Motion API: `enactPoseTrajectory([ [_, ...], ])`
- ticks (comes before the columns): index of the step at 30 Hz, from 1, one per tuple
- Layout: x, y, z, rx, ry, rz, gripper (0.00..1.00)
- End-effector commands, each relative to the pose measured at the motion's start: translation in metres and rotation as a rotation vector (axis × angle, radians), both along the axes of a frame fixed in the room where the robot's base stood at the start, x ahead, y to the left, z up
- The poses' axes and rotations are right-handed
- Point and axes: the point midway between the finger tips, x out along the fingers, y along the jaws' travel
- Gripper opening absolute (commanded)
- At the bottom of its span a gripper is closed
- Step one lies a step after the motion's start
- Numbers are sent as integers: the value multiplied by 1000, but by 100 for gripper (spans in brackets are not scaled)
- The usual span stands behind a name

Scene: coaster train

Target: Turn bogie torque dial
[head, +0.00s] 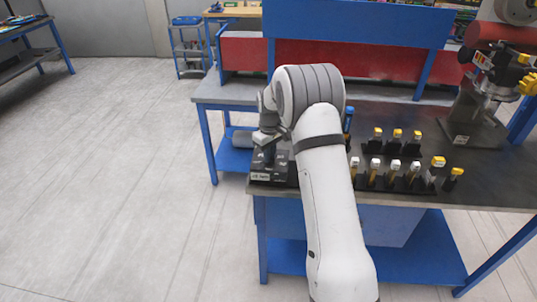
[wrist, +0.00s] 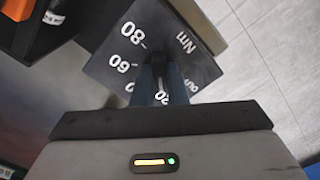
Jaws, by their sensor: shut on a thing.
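The torque dial (wrist: 150,25) shows in the wrist view as a dark square plate with white marks, including 80, 60 and Nm. Its lower part is hidden behind my gripper. My gripper (wrist: 160,88) is over the middle of the plate, its fingers shut on the narrow dial knob (wrist: 160,70), which is mostly hidden between them. In the head view, my gripper (head: 265,156) points down at the black dial unit (head: 268,178) on the near left corner of the bench. My arm hides part of this area, and the dial face is too small to read there.
A grey machine with a red part (head: 485,85) stands at the far right. Open floor (head: 110,180) lies left of the bench.

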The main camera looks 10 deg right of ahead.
Motion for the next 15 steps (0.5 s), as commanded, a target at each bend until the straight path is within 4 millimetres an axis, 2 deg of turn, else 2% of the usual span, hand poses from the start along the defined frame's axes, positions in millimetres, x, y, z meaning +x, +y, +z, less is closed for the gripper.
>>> enactPoseTrajectory([
  [8, 1, -1, -1, 0, -6, -115, 0],
  [15, 1, -1, -1, 0, -7, -314, 0],
])
